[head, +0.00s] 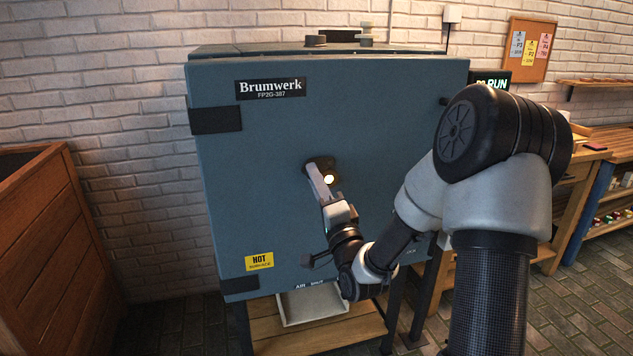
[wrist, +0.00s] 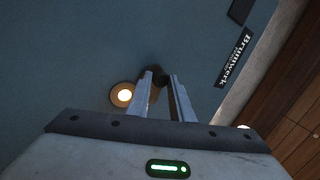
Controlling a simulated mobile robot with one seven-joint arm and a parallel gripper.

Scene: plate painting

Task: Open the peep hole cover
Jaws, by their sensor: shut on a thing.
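The peep hole (head: 329,179) glows warm white in the blue-grey kiln door (head: 260,140). It also shows in the wrist view (wrist: 124,95), with a brownish ring around it. The dark peep hole cover (head: 324,161) sits at the hole's upper edge in the head view, swung aside so that the glow is bare. In the wrist view the cover's dark end (wrist: 158,74) shows between my fingertips. My gripper (head: 311,167) is at the door, shut on the cover; its fingers (wrist: 160,80) hide part of it.
A "HOT SURFACE" label (head: 259,261) is low on the door. A pale tray (head: 312,304) lies under the kiln on a wooden shelf. A wooden crate (head: 50,250) stands at the left, and a workbench (head: 585,160) at the right. Floor shows between the crate and the kiln.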

